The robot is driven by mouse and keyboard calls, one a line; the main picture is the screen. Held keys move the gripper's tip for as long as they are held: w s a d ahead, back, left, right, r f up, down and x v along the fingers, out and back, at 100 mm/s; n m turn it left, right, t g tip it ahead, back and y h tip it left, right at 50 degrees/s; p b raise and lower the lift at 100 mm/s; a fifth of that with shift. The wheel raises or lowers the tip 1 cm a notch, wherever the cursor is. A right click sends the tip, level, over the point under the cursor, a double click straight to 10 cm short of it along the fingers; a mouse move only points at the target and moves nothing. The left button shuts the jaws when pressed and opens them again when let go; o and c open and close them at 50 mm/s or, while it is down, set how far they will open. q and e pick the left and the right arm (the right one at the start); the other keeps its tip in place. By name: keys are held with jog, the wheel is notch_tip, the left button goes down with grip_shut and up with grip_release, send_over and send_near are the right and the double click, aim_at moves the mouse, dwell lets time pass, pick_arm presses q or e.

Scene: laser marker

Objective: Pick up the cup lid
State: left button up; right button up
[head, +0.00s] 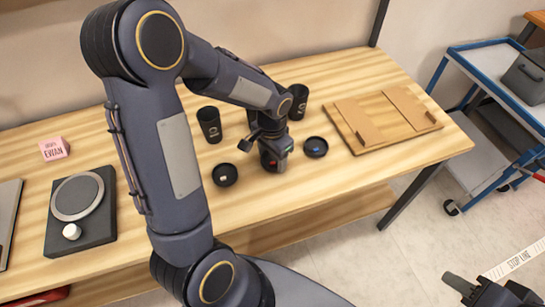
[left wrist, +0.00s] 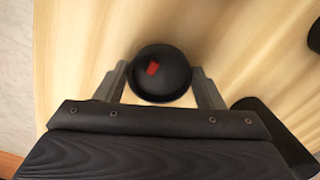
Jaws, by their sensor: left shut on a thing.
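A round black cup lid (left wrist: 160,74) with a small red piece on it sits between the fingers of my left gripper (left wrist: 163,88) in the left wrist view. The fingers press on its two sides. In the head view this left gripper (head: 273,158) points down over the wooden table, and the arm partly covers the lid. Two more round black lids lie on either side: one with a white piece (head: 224,174) to the left and one with a blue piece (head: 316,147) to the right. My right gripper (head: 490,290) is at the lower right, cut by the frame edge.
Black cups stand behind the lids, one at the left (head: 210,125) and one at the right (head: 299,102). A wooden tray (head: 432,127) with brown boards lies to the right. A dark scale-like device (head: 95,232) and a pink block (head: 54,149) are at the left. A blue cart (head: 480,75) stands beyond.

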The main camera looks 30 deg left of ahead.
pick_arm(q)
notch_tip(320, 180, up, 3)
jog(key=shift+w+f, duration=0.1)
jog(key=s+d+r, duration=0.8)
jog(key=d+r, duration=0.2)
jog(key=r, duration=0.1)
jog(key=w+a+r+n+p, duration=0.4)
jog(key=w+a+p, duration=0.4)
jog(key=w, duration=0.3)
jog(key=w+a+n+p, duration=0.3)
jog(key=w+a+p, duration=0.3)
jog(key=a, duration=0.7)
notch_tip(320, 180, down, 7)
jog(key=b, duration=0.5)
jog(key=shift+w+b, duration=0.3)
jog(key=shift+b, duration=0.05)
jog(key=shift+f, duration=0.1)
